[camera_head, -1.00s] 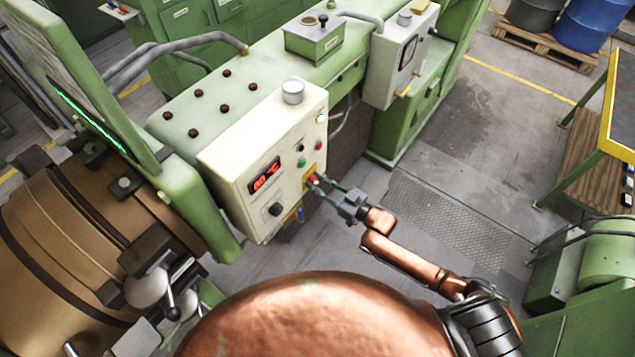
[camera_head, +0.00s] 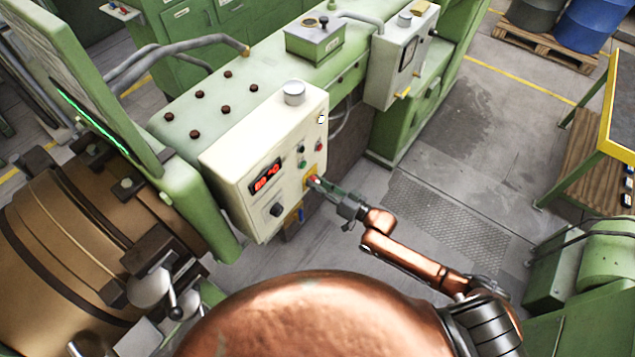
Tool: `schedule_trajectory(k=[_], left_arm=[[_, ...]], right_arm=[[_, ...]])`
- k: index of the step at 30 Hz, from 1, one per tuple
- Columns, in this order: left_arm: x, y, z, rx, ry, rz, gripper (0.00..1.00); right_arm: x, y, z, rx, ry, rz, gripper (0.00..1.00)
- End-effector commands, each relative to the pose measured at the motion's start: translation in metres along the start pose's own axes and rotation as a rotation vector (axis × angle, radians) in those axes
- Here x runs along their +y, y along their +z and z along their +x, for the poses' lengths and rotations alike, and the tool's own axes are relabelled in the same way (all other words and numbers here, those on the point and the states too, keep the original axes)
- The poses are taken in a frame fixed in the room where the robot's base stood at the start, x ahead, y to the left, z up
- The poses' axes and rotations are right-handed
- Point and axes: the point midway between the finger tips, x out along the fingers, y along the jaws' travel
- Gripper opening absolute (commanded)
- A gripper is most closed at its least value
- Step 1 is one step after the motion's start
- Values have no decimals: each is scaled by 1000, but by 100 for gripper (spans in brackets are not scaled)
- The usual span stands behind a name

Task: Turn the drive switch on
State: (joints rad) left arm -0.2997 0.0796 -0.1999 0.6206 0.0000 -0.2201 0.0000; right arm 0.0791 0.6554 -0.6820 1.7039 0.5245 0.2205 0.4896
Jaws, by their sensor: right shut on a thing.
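The cream control box (camera_head: 240,150) stands on the side of the green machine, with a lit red display (camera_head: 267,178), a black knob (camera_head: 277,209) and small buttons on its face. My left gripper is not in view.
A second grey box with a gauge (camera_head: 398,62) stands farther along the green machine. A large brown cylinder (camera_head: 75,240) with clamps lies at left. A yellow-edged table (camera_head: 610,120) stands at right. The floor between is clear.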

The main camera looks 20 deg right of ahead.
Motion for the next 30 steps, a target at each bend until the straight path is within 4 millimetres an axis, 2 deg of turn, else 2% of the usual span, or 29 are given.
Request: schedule_trajectory(k=[18, 30], left_arm=[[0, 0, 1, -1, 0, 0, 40], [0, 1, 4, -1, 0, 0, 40]], right_arm=[[1, -2, 0, 2, 0, 552, 0], [0, -2, 0, 4, 0, 747, 0]])
